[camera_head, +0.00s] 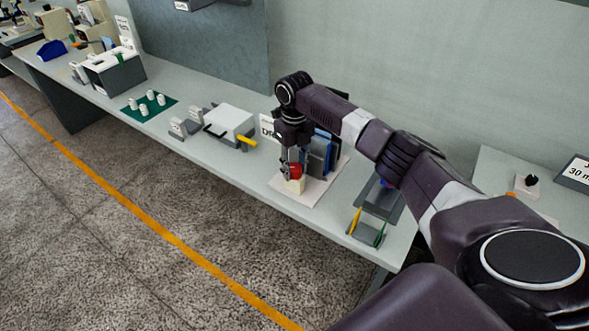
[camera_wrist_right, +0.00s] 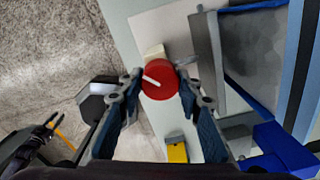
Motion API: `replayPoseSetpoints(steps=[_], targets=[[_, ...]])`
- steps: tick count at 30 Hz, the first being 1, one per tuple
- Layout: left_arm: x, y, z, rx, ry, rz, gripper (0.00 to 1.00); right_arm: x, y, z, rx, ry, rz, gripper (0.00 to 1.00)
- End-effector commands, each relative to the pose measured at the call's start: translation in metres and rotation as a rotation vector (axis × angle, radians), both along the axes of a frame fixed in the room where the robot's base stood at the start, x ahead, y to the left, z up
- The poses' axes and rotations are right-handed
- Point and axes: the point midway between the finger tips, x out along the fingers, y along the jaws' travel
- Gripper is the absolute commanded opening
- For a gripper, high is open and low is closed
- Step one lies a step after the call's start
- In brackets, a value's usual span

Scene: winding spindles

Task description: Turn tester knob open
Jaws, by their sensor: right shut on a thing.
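The tester knob (camera_wrist_right: 160,84) is a red disc with a white pointer line, seen from above in the right wrist view. In the head view the red knob (camera_head: 295,171) sits on a small cream block on a pale base plate (camera_head: 318,190). My right gripper (camera_wrist_right: 159,84) points down at the knob, with one finger on each side, and is shut on it. It also shows in the head view (camera_head: 293,163). The pointer line slants from upper left to lower right in the wrist view.
Blue and grey upright plates (camera_head: 319,155) stand close behind the knob. A green mat (camera_head: 149,107) with several white spindles lies farther left. A holder with yellow and green tools (camera_head: 367,232) is near the right end.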

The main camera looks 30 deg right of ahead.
Motion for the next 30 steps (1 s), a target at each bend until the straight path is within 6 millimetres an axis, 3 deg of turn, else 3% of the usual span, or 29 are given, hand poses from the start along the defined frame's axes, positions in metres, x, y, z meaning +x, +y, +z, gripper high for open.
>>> replayPoseSetpoints(steps=[9, 10, 15, 24, 30], targets=[[0.0, 0.0, 0.0, 0.0, 0.0, 0.0, 0.25, 0.002, -0.001, 0.003, -0.001, -0.008, 0.0, 0.08], [0.0, 0.0, 0.0, 0.0, 0.0, 0.0, 0.25, 0.002, -0.001, 0.003, -0.001, -0.008, 0.0, 0.34], [0.0, 0.0, 0.0, 0.0, 0.0, 0.0, 0.25, 0.002, -0.001, 0.002, -0.001, -0.005, -0.001, 0.5], [-0.001, 0.002, 0.0, 0.002, 0.001, 0.0, 0.25, 0.001, 0.0, 0.003, 0.0, -0.002, 0.0, 0.5], [0.0, 0.001, 0.0, 0.001, 0.0, 0.0, 0.25, 0.002, 0.0, 0.031, -0.001, -0.007, 0.001, 0.5]])
